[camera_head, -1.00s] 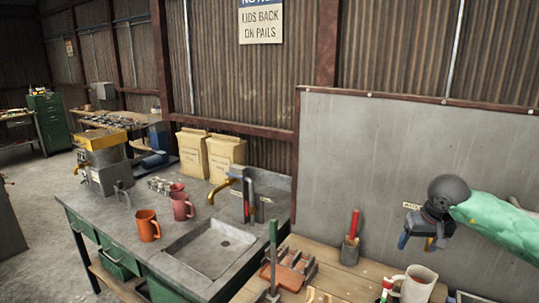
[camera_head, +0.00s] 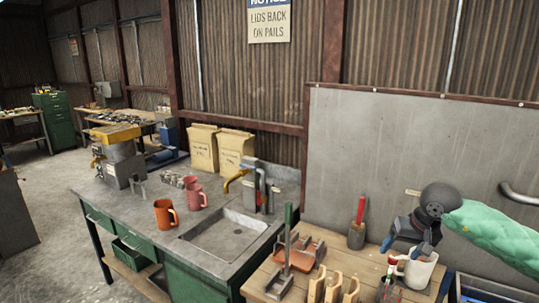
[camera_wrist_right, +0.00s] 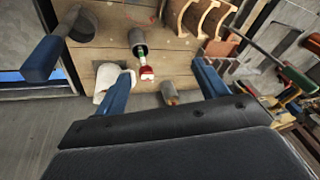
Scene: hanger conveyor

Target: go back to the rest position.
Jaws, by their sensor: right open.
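My right gripper (camera_head: 408,240) is at the right of the head view, on an arm with a green sleeve. It is above the wooden bench, over the white mug (camera_head: 418,268) and close to it in the picture. In the right wrist view its two blue fingers (camera_wrist_right: 160,82) are spread apart with nothing between them. Below them lie the bench top, a white mug (camera_wrist_right: 104,80), and a grey cup with a green and red tool (camera_wrist_right: 143,62). My left gripper is not in the head view.
A steel bench with a sink (camera_head: 222,236) stands at left, with an orange mug (camera_head: 166,214) and a pink mug (camera_head: 195,194). The wooden bench (camera_head: 330,265) holds a green-handled stand (camera_head: 288,250), a cup with a red-handled tool (camera_head: 357,233) and curved wooden pieces (camera_head: 330,288). A grey panel (camera_head: 400,150) stands behind.

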